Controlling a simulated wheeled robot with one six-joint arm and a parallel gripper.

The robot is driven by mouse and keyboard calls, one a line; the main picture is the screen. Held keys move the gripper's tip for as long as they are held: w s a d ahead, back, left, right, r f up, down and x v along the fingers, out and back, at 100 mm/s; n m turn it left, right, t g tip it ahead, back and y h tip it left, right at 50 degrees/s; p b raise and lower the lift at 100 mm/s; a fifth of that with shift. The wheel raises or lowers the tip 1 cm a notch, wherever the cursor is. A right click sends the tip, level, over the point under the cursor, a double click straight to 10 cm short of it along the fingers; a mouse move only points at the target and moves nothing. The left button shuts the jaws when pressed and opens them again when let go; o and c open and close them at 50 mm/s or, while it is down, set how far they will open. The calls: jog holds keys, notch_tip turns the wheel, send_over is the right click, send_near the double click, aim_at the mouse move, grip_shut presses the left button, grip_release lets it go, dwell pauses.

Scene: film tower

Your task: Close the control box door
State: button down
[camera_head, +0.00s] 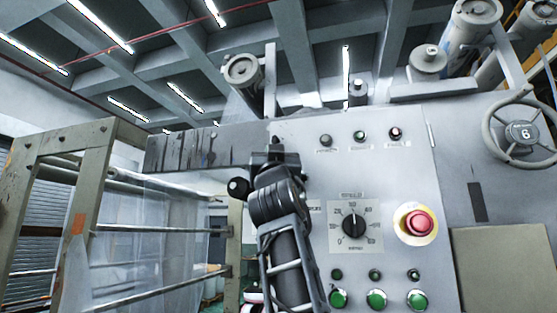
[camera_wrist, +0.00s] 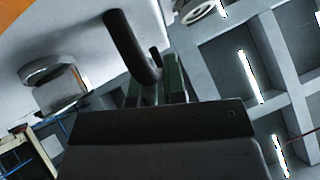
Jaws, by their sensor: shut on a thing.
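The control box door (camera_head: 310,200) is the pale grey panel in the middle of the head view, with a black dial, a red stop button on yellow and several green buttons. A hinge shows on its right edge. How far the door stands from the box is hard to tell. My gripper (camera_head: 274,150) is at the door's upper left edge, and my arm covers part of that side. In the wrist view, a bent black handle (camera_wrist: 128,42) runs down to my gripper (camera_wrist: 158,88), which is shut on it. The contact is partly hidden behind the gripper body.
A metal frame (camera_head: 85,190) with rollers and clear film stands at left. A numbered handwheel (camera_head: 523,132) and a grey-beige plate (camera_head: 505,265) are right of the door. Roller ends (camera_head: 242,70) stick out above. Space left of my arm looks partly open.

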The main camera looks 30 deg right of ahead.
jog(key=shift+r, duration=0.1)
dwell(0.4)
jog(key=c, duration=1.6)
grip_release()
jog(key=shift+o, duration=0.8)
jog(key=shift+w+d+h, duration=0.15)
jog(key=shift+w+h, duration=0.1)
jog(key=shift+h, duration=0.15)
jog(key=shift+o, duration=1.3)
jog(key=shift+s+f+b, duration=0.2)
jog(key=shift+f+b, duration=0.2)
jog(key=b+v, duration=1.2)
jog(key=v, duration=0.1)
jog(key=shift+s+a, duration=0.25)
jog(key=shift+a, duration=0.05)
jog(key=shift+r, duration=0.15)
